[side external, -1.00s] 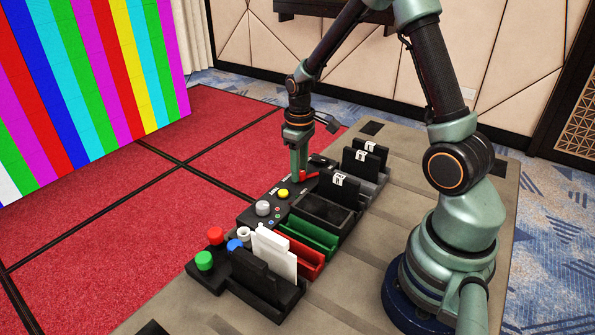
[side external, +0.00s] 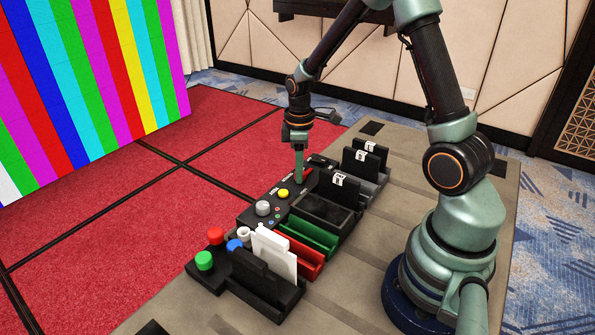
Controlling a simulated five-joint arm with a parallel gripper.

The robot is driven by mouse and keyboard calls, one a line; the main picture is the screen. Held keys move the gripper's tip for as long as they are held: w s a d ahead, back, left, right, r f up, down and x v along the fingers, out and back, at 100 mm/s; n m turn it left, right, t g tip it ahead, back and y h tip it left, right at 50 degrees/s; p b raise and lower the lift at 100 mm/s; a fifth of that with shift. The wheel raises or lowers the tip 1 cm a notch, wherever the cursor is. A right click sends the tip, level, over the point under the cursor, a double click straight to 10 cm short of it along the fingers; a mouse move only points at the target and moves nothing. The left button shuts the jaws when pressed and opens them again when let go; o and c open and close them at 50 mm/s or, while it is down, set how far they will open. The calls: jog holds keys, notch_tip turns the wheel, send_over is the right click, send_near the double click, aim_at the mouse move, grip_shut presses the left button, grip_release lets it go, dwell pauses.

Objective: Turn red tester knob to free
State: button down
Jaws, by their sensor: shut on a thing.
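The black tester panel (side external: 250,215) lies on the table below my arm. It carries a grey knob (side external: 263,208), a yellow knob (side external: 283,193) and, at its far end, the red tester knob (side external: 304,174). My gripper (side external: 299,176) points straight down at the red knob and is shut on it. The fingers hide most of the knob; only a little red shows beside them. The panel's markings are too small to read, so I cannot tell which position the knob points to.
Black upright cards (side external: 339,190) stand in holders right of the panel. Green (side external: 313,236) and red (side external: 301,255) trays lie nearer, with a white card (side external: 272,252). Red, blue and green buttons (side external: 204,261) sit at the near left. The striped video wall (side external: 75,80) stands behind.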

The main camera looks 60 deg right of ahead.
jog(key=shift+w+r, duration=0.1)
jog(key=c, duration=0.5)
grip_release()
notch_tip(320, 180, up, 12)
dwell(0.4)
jog(key=s+a+r+m+t, duration=0.2)
jog(key=s+a, duration=0.1)
jog(key=a, duration=0.1)
jog(key=s+a+r+m+t, duration=0.1)
jog(key=s+a+r+m, duration=0.1)
jog(key=s+a+r, duration=0.1)
jog(key=s+a+r+m+t, duration=0.2)
jog(key=s+a, duration=0.1)
jog(key=a, duration=0.2)
jog(key=shift+s+r+m+t, duration=0.1)
jog(key=shift+r+m+t, duration=0.05)
jog(key=shift+m+t, duration=0.2)
